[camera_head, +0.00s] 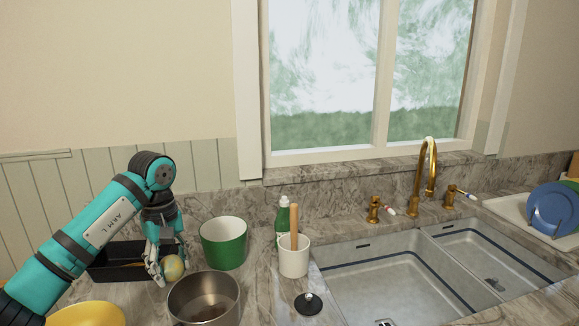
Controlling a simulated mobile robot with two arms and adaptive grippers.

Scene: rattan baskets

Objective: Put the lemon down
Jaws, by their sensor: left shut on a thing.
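The lemon (173,268) is a pale yellow round thing low in the head view, left of the middle. My left gripper (165,268) points down and is shut on the lemon. The lemon is between the black tray (117,271) and the metal pot (204,297), close to the pot's left rim. I cannot tell whether the lemon touches the counter (258,292). The fingers hide part of it. My right gripper is not in view.
A green pot (223,245), a white crock (293,261) with a wooden handle and a green bottle (283,215) stand to the right. A yellow bowl (88,315) is at the lower left. A black stopper (308,303) lies near the double sink (385,280).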

